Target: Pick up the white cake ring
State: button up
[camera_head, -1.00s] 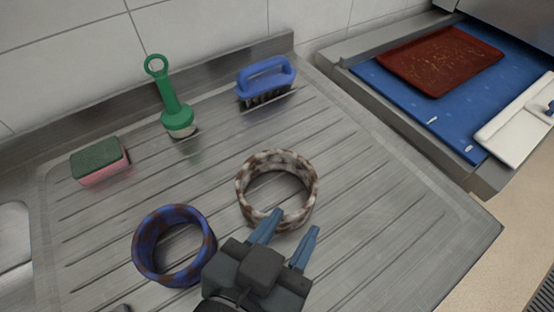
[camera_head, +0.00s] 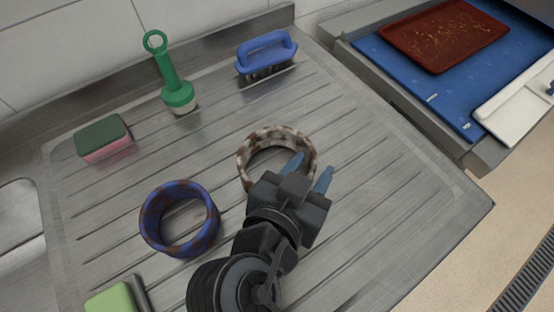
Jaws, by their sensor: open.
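The white cake ring (camera_head: 262,142), mottled with brown patches, stands on the ribbed steel drainboard (camera_head: 380,215) in the middle of the view. My gripper (camera_head: 309,172) is open, with its two blue fingers at the ring's near right side. The left finger overlaps the ring's right wall in the picture and the right finger is outside it. The gripper body hides the ring's near right part. I cannot tell whether the fingers touch the ring or how high they are.
A blue and brown ring (camera_head: 160,212) stands left of my gripper. A green-handled brush (camera_head: 177,92), a blue scrubbing brush (camera_head: 266,52) and a sponge (camera_head: 103,139) sit along the back. A green object (camera_head: 112,300) lies at front left. A red tray (camera_head: 445,35) is on a blue board (camera_head: 412,85) at right.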

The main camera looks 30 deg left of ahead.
jog(key=shift+c, duration=0.4)
grip_shut()
jog(key=shift+r, duration=0.5)
jog(key=s+d+r+p, duration=0.3)
jog(key=s+d+r, duration=0.1)
jog(key=d+r, duration=0.6)
jog(key=shift+s+d+p, duration=0.3)
jog(key=shift+d+p, duration=0.05)
